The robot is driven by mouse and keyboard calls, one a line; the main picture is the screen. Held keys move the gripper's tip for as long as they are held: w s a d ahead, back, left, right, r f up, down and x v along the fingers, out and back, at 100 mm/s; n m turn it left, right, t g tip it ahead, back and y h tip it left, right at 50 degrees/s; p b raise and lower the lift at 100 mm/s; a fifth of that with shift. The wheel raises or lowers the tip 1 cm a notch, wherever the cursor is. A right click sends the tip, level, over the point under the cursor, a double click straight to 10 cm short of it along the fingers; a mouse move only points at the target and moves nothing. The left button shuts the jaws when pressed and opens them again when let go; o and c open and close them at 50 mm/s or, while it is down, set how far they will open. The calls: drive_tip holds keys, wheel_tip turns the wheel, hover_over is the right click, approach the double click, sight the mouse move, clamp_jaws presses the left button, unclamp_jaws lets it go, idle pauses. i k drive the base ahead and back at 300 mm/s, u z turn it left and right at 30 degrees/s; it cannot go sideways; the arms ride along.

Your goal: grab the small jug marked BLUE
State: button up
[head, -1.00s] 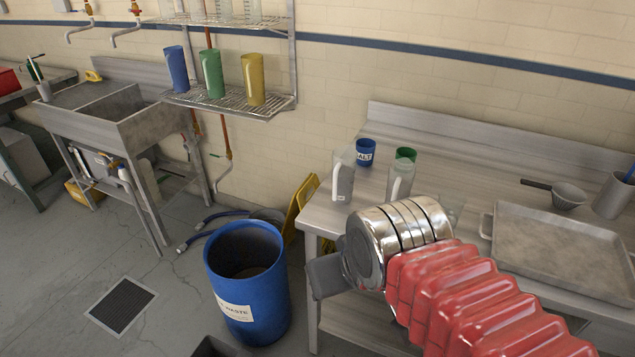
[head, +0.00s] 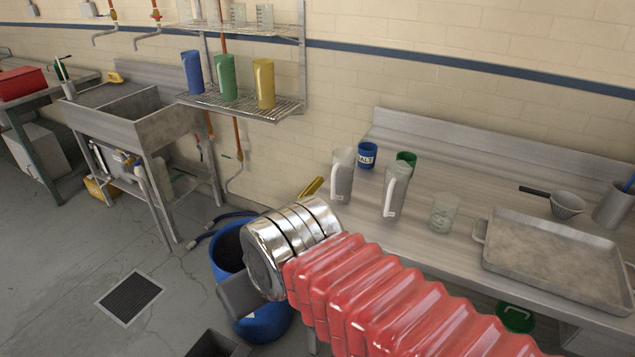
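Two greyish, see-through jugs with white handles stand upright on the steel bench: the left jug (head: 343,180) and the right jug (head: 397,190). Each has a small label too small to read, so I cannot tell which is marked BLUE. A tall blue jug (head: 192,72) stands on the wire shelf, with no readable word. My gripper (head: 236,298) is a grey part beyond the shiny metal wrist, in front of the blue waste barrel and apart from the jugs. Its fingers are not clearly visible.
The bench also holds a blue SALT cup (head: 367,152), green cup (head: 407,159), glass beaker (head: 443,213), steel tray (head: 558,258) and sieve (head: 567,204). Green jug (head: 226,78) and yellow jug (head: 264,84) share the shelf. The waste barrel (head: 268,322) stands left of the bench.

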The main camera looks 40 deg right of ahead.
sight(340, 181)
drive_tip(key=u, duration=1.35)
drive_tip(key=k, duration=0.8)
drive_tip(key=z, duration=1.15)
drive_tip(key=i, duration=0.75)
